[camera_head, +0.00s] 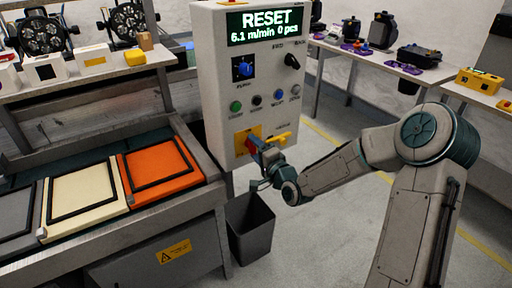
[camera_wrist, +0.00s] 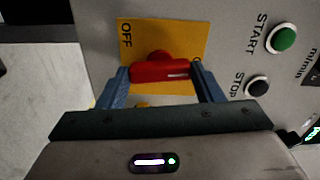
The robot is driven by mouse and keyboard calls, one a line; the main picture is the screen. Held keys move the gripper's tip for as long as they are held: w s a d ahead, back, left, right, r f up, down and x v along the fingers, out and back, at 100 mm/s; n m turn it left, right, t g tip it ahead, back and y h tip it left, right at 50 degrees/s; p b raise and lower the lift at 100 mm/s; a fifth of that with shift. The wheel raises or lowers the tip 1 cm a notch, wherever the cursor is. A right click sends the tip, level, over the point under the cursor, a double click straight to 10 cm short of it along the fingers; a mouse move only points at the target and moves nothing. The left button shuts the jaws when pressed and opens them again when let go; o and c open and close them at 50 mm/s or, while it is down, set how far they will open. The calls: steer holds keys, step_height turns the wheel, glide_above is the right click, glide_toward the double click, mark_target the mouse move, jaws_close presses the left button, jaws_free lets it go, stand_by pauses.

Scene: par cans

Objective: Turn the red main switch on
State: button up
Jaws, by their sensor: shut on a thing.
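The red main switch (camera_wrist: 160,71) sits on a yellow plate (camera_wrist: 190,35) on the grey control cabinet (camera_head: 215,90). In the wrist view its red handle lies across the picture between the two blue fingers of my gripper (camera_wrist: 161,78), which is shut on it. The word OFF shows at the plate's upper left; the plate's right end is partly hidden by a finger. In the head view my gripper (camera_head: 262,150) reaches the plate low on the cabinet front, hiding much of the switch.
The cabinet display (camera_head: 266,24) reads RESET. A green START button (camera_wrist: 282,39) and a black STOP button (camera_wrist: 257,86) sit beside the switch. A yellow handle (camera_head: 280,138) is close right of my gripper.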

steer(key=shift+m, duration=0.7)
steer(key=o, duration=1)
steer(key=shift+d, duration=0.1)
steer(key=v, duration=1.3)
steer(key=shift+s+d+p, duration=0.2)
steer(key=shift+s+p, duration=0.1)
steer(key=shift+s, duration=0.05)
